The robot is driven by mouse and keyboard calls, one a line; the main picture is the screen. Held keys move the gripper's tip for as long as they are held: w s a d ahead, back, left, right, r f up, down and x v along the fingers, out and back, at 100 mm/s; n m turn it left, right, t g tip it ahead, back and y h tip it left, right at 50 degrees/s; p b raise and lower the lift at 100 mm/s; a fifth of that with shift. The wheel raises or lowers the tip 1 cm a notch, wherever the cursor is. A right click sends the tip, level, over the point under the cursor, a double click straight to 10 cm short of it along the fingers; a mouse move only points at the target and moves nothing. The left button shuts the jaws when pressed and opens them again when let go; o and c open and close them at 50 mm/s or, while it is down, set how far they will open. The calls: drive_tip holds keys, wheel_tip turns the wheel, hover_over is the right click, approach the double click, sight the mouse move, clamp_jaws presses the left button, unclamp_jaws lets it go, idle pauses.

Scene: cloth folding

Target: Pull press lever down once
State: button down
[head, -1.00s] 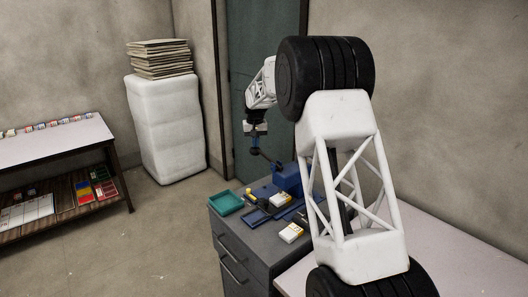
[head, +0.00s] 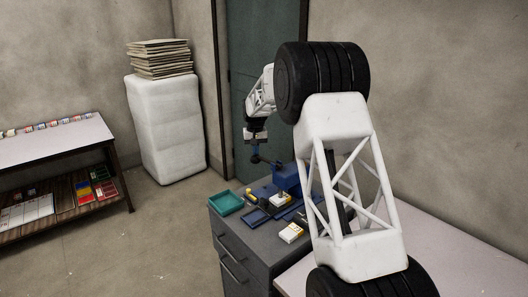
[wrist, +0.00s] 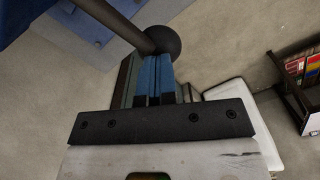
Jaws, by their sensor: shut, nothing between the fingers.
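The blue press (head: 287,177) stands on the grey cabinet top. Its dark lever (wrist: 120,22) runs out to a round black knob (wrist: 163,42); the lever also shows in the head view (head: 268,160), sticking out left of the press. My gripper (wrist: 158,80) is shut and empty, with its blue fingers side by side right at the knob. In the head view my gripper (head: 256,150) is above the lever's outer end.
A wall is behind. A shelf table (head: 50,140) and a white wrapped stack (head: 165,125) stand to the left.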

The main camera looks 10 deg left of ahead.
drive_tip(key=shift+r, duration=0.1)
idle(0.3)
wheel_tip(320, 180, up, 8)
drive_tip(key=shift+f, duration=0.2)
idle(1.1)
idle(0.3)
